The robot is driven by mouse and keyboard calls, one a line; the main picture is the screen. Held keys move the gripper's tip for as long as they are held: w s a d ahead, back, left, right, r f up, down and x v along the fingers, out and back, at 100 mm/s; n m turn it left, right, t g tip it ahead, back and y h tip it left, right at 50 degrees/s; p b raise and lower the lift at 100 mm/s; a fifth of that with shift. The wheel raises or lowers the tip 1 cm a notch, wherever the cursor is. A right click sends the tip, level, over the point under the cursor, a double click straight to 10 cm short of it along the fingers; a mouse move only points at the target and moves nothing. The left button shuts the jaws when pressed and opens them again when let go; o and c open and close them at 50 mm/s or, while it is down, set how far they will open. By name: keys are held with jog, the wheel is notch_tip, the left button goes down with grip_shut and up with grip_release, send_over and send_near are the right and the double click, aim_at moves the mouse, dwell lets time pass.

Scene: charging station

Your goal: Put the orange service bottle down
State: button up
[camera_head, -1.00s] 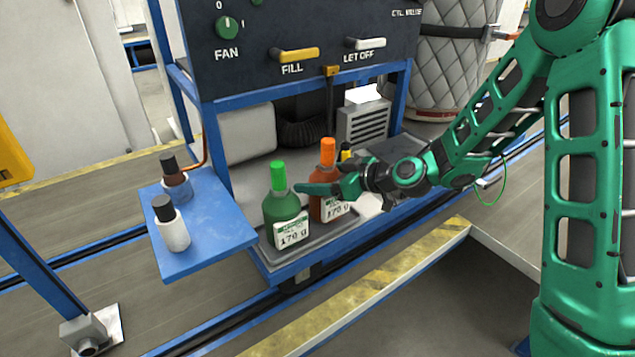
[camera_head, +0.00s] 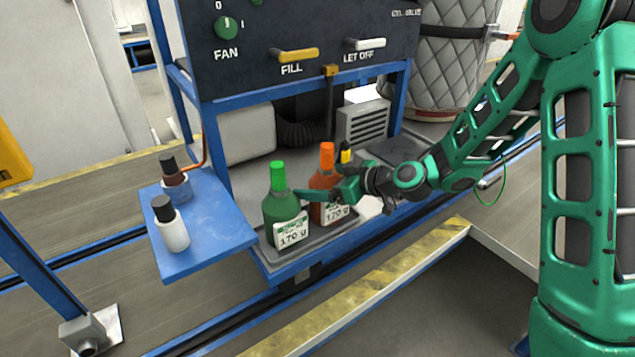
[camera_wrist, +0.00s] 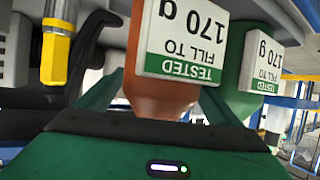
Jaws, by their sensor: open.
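The orange service bottle (camera_head: 326,180) with an orange cap and a white 170 g label stands upright on the grey tray (camera_head: 318,243), to the right of the green bottle (camera_head: 278,209). My gripper (camera_head: 325,193) is at the orange bottle's upper body, with a finger crossing in front of it towards the green bottle. In the wrist view, which is upside down, the open fingers lie either side of the orange bottle (camera_wrist: 163,95). The green bottle (camera_wrist: 232,95) is close beside one finger. Whether a finger touches either bottle cannot be told.
The control panel (camera_head: 330,35) overhangs the tray.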

jog(key=v, duration=1.1)
jog(key=shift+s+d, duration=0.15)
jog(key=shift+d, duration=0.1)
jog(key=shift+r, duration=0.1)
jog(key=s+d+f+m+g+h, duration=0.15)
jog(key=s+d+m+h, duration=0.25)
jog(key=s+d, duration=0.45)
jog(key=s+d+f+m+g+h, duration=0.1)
jog(key=s+d+m+g+h, duration=0.3)
jog(key=d, duration=0.8)
jog(key=s+d+r+m+g+h, duration=0.1)
jog(key=s+d+m, duration=0.3)
jog(key=s, duration=0.5)
jog(key=s+d+r+m+g+h, duration=0.1)
jog(key=s+d+r+m+h, duration=0.1)
jog(key=s+d+m, duration=0.3)
jog(key=s+d+r, duration=0.1)
jog(key=s+d, duration=0.1)
jog(key=s, duration=0.2)
jog(key=shift+s+m, duration=0.25)
jog(key=shift+m, duration=0.05)
jog(key=shift+a+r, duration=0.1)
